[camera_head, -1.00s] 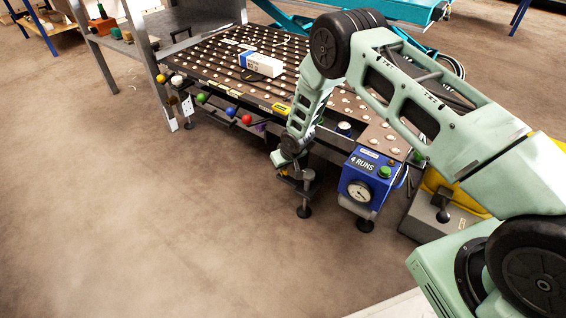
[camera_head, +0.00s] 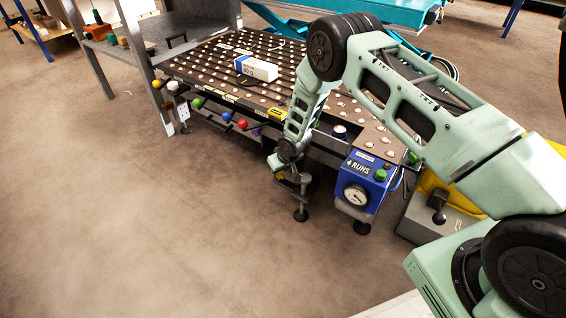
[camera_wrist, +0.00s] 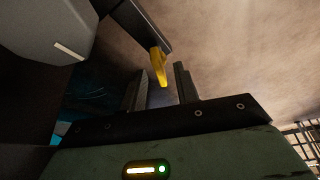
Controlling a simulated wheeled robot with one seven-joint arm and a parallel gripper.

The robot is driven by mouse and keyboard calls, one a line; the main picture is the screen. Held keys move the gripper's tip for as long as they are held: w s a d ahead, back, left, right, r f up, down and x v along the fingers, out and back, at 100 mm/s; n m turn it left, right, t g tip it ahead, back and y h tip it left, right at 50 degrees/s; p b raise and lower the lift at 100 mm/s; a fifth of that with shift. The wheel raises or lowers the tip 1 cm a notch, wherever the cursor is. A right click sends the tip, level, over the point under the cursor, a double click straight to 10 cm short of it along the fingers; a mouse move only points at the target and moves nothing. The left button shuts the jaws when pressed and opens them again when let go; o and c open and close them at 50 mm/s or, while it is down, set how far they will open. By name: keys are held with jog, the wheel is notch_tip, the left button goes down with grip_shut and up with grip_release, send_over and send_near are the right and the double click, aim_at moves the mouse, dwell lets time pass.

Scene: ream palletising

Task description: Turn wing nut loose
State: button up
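A yellow winged piece (camera_wrist: 158,66), which looks like the wing nut, hangs at the end of a dark bar in the wrist view. Its lower end is in the gap between the two fingers of my gripper (camera_wrist: 160,90). The fingers stand apart, and a gap shows on both sides of the yellow piece, so I see no grip on it. In the head view my gripper (camera_head: 286,168) is low at the front edge of the roller table (camera_head: 222,75), by a dark bracket (camera_head: 301,188). The wing nut cannot be made out clearly there.
A blue box with a gauge and "4 RUNS" (camera_head: 360,182) stands just right of my gripper. Coloured knobs, including a red ball (camera_head: 242,124), line the table's front edge. A white and blue ream (camera_head: 257,68) lies on top. The floor at front left is clear.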

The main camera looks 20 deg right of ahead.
jog(key=p+v, duration=0.7)
jog(key=v, duration=1)
jog(key=shift+s, duration=0.15)
